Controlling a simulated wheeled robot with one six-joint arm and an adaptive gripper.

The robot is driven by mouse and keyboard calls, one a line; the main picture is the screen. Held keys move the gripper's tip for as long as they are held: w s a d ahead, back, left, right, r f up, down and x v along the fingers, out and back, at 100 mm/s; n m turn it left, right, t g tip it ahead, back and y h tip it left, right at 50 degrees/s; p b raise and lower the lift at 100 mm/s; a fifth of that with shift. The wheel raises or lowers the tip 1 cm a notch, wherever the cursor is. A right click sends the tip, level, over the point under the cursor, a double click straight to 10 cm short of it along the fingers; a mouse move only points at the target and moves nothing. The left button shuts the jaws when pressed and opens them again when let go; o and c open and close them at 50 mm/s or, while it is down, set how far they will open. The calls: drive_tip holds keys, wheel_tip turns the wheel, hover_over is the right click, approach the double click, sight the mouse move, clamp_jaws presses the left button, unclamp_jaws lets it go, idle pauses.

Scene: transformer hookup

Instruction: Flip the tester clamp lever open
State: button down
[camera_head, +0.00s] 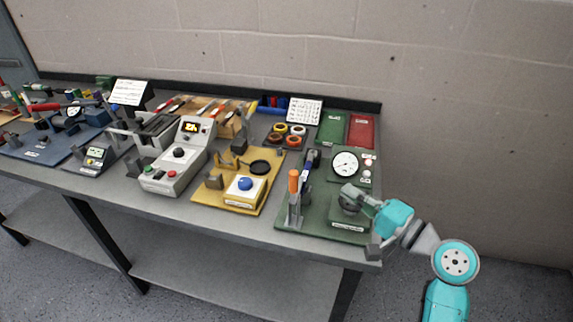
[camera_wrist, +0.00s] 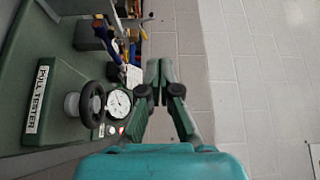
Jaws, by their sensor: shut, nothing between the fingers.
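The green pull tester (camera_head: 318,222) stands at the right end of the bench. Its clamp lever (camera_head: 293,182) has an orange handle and stands upright at the tester's left front. My gripper (camera_head: 347,188) is over the tester's right part, to the right of the lever and apart from it. In the wrist view my gripper (camera_wrist: 160,72) has its fingertips together with nothing between them. The black handwheel (camera_wrist: 92,103) and the white dial gauge (camera_wrist: 119,104) are left of the fingers there.
A yellow fixture with a blue knob (camera_head: 245,184) stands left of the tester. A grey control box (camera_head: 178,158) is farther left. Green and red trays (camera_head: 361,131) lie behind the tester. The block wall (camera_head: 450,110) is behind the bench, and the floor right of it is open.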

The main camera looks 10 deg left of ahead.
sight(294, 182)
drive_tip(key=shift+w+a+r, duration=0.15)
drive_tip(key=shift+a, duration=0.2)
drive_tip(key=shift+w+a+r, duration=0.15)
drive_tip(key=shift+a, duration=0.2)
drive_tip(key=shift+a, duration=0.1)
drive_tip(key=w+a, duration=0.1)
drive_tip(key=a, duration=0.8)
drive_tip(key=shift+w, duration=0.2)
